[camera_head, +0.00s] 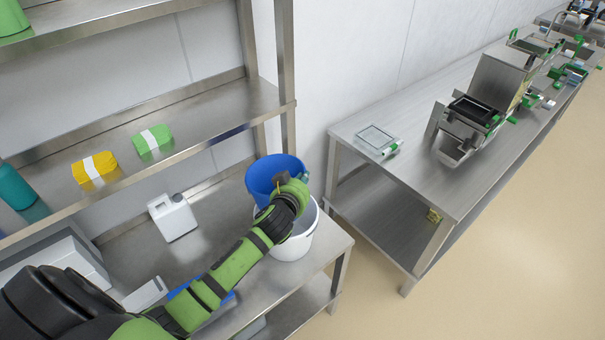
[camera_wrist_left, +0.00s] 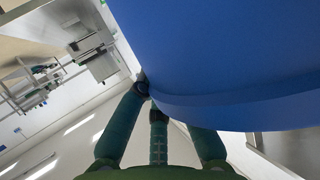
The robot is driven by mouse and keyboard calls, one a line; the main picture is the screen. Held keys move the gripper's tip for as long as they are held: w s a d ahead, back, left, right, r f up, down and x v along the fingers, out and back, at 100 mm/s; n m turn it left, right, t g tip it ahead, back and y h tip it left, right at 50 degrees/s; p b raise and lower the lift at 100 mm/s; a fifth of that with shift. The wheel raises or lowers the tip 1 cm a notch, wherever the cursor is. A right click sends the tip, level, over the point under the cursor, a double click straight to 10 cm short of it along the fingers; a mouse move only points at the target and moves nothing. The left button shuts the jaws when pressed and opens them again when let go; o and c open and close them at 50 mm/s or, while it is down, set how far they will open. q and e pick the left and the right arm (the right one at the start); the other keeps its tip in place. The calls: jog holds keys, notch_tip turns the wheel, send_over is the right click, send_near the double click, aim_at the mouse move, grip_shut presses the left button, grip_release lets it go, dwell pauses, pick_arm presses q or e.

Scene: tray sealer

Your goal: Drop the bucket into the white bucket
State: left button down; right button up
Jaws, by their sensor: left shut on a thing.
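A blue bucket (camera_head: 271,174) is held by my left gripper (camera_head: 293,186) above the white bucket (camera_head: 297,243). In the head view it overlaps the white bucket's far rim; whether the two touch I cannot tell. The white bucket stands upright on the steel shelf near its right end, partly hidden by my left arm. In the left wrist view the blue bucket (camera_wrist_left: 230,50) fills the upper right, with the left gripper's fingers (camera_wrist_left: 152,95) against its rim. My right gripper is not in view.
The steel shelf (camera_head: 245,290) also holds a white canister (camera_head: 172,218) to the left. Upper shelves carry yellow (camera_head: 95,168) and green (camera_head: 152,142) packs. A steel table (camera_head: 400,165) with a tray sealer (camera_head: 470,120) stands to the right, across a floor gap.

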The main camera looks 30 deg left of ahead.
pick_arm(q)
jog(key=shift+f, duration=0.35)
jog(key=shift+s+d+r, duration=0.15)
jog(key=shift+s+r, duration=0.05)
jog(key=shift+s, duration=0.05)
jog(key=c, duration=1.3)
grip_release()
jog(key=shift+w+f, duration=0.1)
jog(key=shift+w, duration=0.05)
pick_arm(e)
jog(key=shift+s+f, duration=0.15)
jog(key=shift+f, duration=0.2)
pick_arm(q)
jog(key=v, duration=1.2)
